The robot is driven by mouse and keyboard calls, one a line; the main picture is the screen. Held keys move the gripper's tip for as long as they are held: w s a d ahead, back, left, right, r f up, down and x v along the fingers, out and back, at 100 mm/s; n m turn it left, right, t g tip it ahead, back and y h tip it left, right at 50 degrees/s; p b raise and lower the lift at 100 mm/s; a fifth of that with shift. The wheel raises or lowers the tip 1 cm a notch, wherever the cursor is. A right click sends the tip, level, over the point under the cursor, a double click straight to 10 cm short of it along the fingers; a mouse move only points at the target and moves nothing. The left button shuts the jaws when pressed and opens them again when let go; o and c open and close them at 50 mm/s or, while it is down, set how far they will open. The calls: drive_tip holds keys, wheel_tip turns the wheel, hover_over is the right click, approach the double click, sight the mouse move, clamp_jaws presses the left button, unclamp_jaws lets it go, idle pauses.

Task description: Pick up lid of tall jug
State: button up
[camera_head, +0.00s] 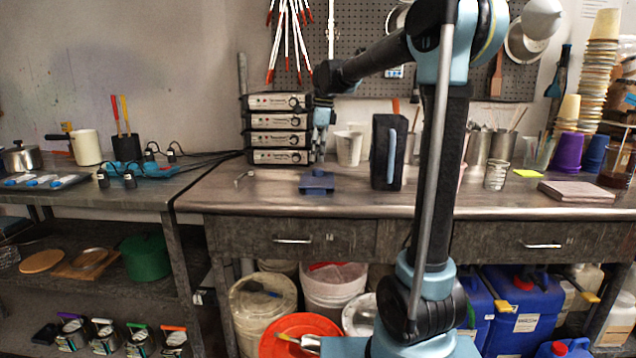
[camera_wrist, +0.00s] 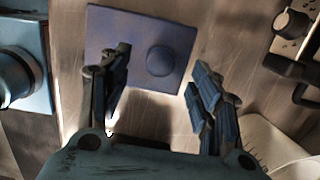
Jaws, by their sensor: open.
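The lid (camera_head: 317,182) is a flat, dark blue square plate with a round knob on top. It lies on the workbench, apart from the tall jug. The tall jug (camera_head: 380,150) is a dark, boxy container with a light blue handle, standing to the right of the lid. My gripper (camera_head: 321,158) points down above the lid. In the wrist view my gripper (camera_wrist: 160,72) is open and empty. The lid's knob (camera_wrist: 160,61) appears between its two fingers, with the square plate (camera_wrist: 115,30) beyond. I cannot tell the exact height of the fingertips above it.
A stack of black-and-silver boxes with dials (camera_head: 280,130) stands behind and left of the lid. A white cup (camera_head: 349,148) stands between it and the jug. The bench's front edge (camera_head: 300,211) is near.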

sight(318, 169)
drive_tip(key=shift+w+d+f, duration=0.1)
drive_tip(key=shift+f, duration=1.35)
drive_tip(key=shift+w+f, duration=0.1)
drive_tip(key=shift+f, duration=1.3)
drive_tip(key=c, duration=1.1)
